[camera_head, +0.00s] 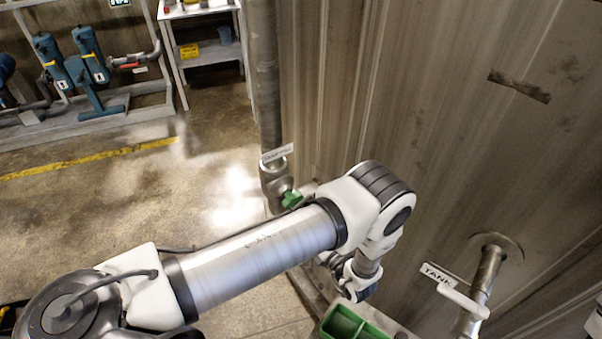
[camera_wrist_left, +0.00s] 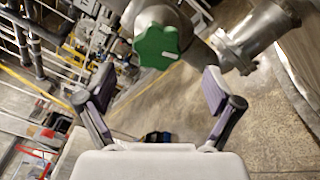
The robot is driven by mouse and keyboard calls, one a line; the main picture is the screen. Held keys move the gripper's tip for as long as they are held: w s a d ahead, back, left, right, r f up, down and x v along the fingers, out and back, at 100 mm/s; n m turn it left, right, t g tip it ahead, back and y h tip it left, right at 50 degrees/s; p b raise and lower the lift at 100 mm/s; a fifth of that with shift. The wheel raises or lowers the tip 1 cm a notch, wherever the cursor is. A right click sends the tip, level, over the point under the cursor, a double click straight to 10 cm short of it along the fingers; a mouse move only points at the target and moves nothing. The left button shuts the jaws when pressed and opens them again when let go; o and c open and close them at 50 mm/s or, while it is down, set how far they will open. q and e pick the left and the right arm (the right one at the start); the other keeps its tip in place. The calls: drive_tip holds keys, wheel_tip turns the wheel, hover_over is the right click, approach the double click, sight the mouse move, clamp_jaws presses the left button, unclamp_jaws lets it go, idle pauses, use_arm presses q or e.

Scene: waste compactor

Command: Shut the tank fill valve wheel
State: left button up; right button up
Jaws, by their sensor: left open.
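The green valve wheel (camera_head: 291,199) sits on a metal valve body beside the wall, under a small white label (camera_head: 277,153) too blurred to read surely. My left arm partly covers this area in the head view, and the left gripper's fingers cannot be made out there. In the left wrist view the green wheel (camera_wrist_left: 157,46), with a white mark, faces the camera. My left gripper (camera_wrist_left: 157,82) is open and empty, its fingers spread wide either side of the wheel's line. The wheel appears beyond the fingertips, apart from them. My right gripper is in no view.
A pipe (camera_head: 487,276) with a "TANK" label (camera_head: 437,274) leaves the corrugated metal wall (camera_head: 450,120) at right. A green bin (camera_head: 345,322) stands at the bottom. Blue pump units (camera_head: 88,50) and a shelf table (camera_head: 208,52) are at far left. The floor between is clear.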

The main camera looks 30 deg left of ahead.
use_arm(q)
drive_tip(key=b+x, duration=0.4)
drive_tip(key=x, duration=0.2)
drive_tip(key=shift+a+r, duration=0.1)
drive_tip(key=shift+a, duration=0.15)
drive_tip(key=shift+w+a, duration=0.1)
drive_tip(key=shift+a, duration=0.4)
drive_tip(key=shift+d, duration=0.1)
drive_tip(key=c, duration=1.1)
